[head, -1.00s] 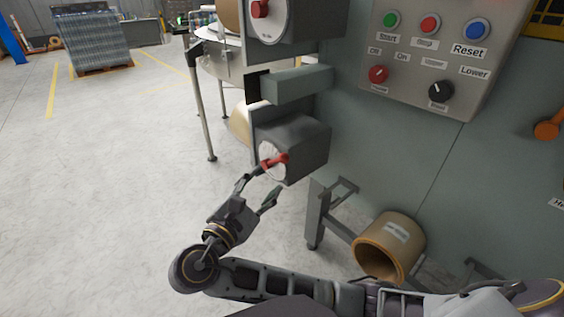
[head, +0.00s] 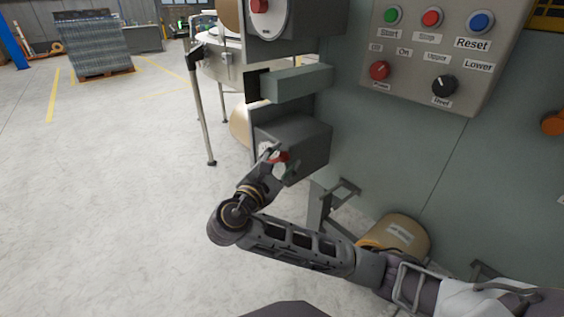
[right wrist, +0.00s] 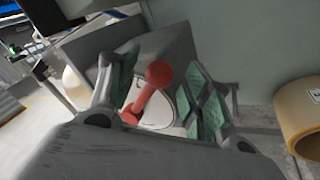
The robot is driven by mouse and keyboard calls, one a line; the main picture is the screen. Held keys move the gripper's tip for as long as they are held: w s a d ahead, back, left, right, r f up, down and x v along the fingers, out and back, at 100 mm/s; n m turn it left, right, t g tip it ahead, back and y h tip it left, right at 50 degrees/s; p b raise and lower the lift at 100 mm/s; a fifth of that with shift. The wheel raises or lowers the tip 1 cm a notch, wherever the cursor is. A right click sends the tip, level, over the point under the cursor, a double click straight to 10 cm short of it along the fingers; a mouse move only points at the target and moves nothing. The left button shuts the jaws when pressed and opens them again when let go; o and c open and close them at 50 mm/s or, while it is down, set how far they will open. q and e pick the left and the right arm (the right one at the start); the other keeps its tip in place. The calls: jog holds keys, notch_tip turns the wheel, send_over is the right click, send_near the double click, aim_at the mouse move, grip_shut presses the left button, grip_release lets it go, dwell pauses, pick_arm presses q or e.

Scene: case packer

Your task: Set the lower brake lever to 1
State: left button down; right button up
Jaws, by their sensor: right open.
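The lower brake lever is red and shows between the fingers in the right wrist view (right wrist: 148,92); in the head view (head: 280,157) it is partly hidden by my right gripper. It sits on a white round dial (right wrist: 165,105) on the face of a grey box (head: 305,142). My right gripper (head: 276,160) is open, with one finger on each side of the lever. In the right wrist view (right wrist: 155,95) gaps show between lever and fingers. The dial's numbers are not readable. My left gripper is not in view.
Above is another grey box with a red knob (head: 260,6) on a white dial. A grey-green bar (head: 298,84) juts out between the boxes. A control panel (head: 418,60) with buttons is at upper right. A tan roll (head: 402,236) lies below.

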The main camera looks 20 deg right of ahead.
jog(key=shift+w+d, duration=0.2)
grip_shut()
dwell(0.4)
